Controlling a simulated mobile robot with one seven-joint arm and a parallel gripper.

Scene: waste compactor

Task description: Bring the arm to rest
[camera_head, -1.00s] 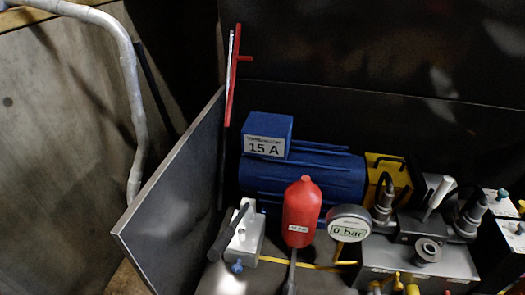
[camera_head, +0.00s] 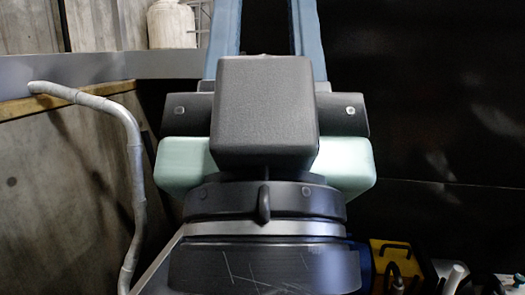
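My gripper (camera_head: 265,25) fills the upper middle of the head view, close to the camera. Its two blue-grey fingers point up the picture and stand well apart, with dark background between them. Their tips run out past the top edge. Nothing shows held between the visible parts of the fingers. My wrist, with a dark box, pale green sides and a silver ring, covers the centre of the view. It hides most of the machine behind it.
A grey bent pipe (camera_head: 136,165) stands at the left before a wall panel. A whitish container (camera_head: 172,24) stands behind a grey ledge (camera_head: 95,68) at upper left. A yellow block (camera_head: 391,257) and fittings show at lower right. The upper right is dark and clear.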

